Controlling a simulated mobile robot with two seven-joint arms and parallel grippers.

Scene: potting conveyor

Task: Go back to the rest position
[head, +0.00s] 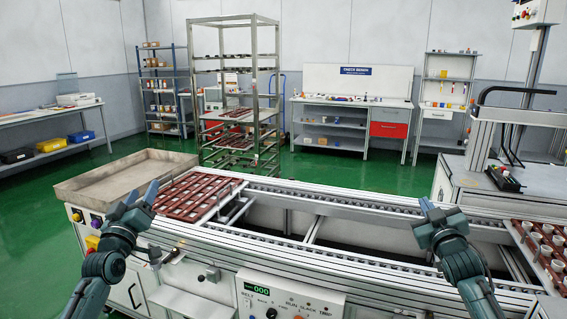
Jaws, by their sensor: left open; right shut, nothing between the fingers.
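My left gripper (141,196) is raised above the left end of the conveyor, beside the metal tray and in front of the reddish-brown slotted tray. It is open and empty. My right gripper (434,208) is held over the right part of the conveyor (310,195), near its rail. It is shut with nothing in it. Both arms reach in from the bottom of the head view, well apart from each other.
A reddish-brown slotted tray (190,196) lies on the conveyor's left end, next to an empty metal tray (110,177). Another tray with several white pots (545,245) is at the right edge. A control panel (290,299) is on the front. A tall rack (238,100) and benches stand behind.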

